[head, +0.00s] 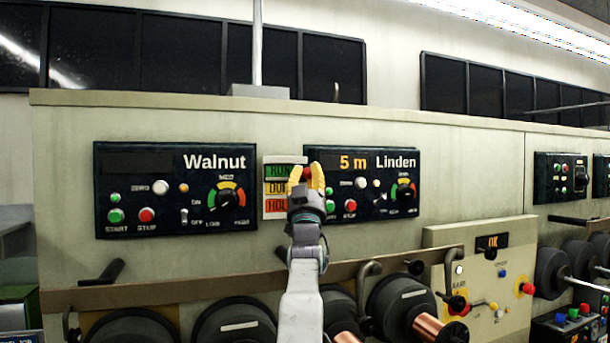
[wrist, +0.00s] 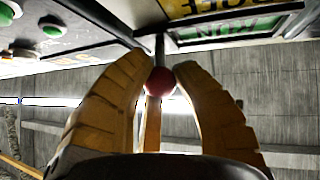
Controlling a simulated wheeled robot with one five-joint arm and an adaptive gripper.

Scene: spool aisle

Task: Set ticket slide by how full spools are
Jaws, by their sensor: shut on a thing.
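The ticket board (head: 275,207) hangs between the Walnut and Linden panels, with a green RUN field, a yellow field partly covered by my gripper and a red HOLD field. My gripper (head: 307,178) is raised in front of its right side. In the wrist view the yellow fingers (wrist: 160,78) are shut on a red ball knob (wrist: 160,84) on a thin stem, close to the green RUN field (wrist: 230,30). Below are dark-flanged spools (head: 235,322); one at right shows copper wire (head: 432,328). How full the others are is unclear.
The Walnut panel (head: 140,205) has a blank display; the Linden panel (head: 335,185) reads "5 m". A brown rail (head: 200,292) with hooked handles runs below. A beige box (head: 480,270) with an OK display stands at right.

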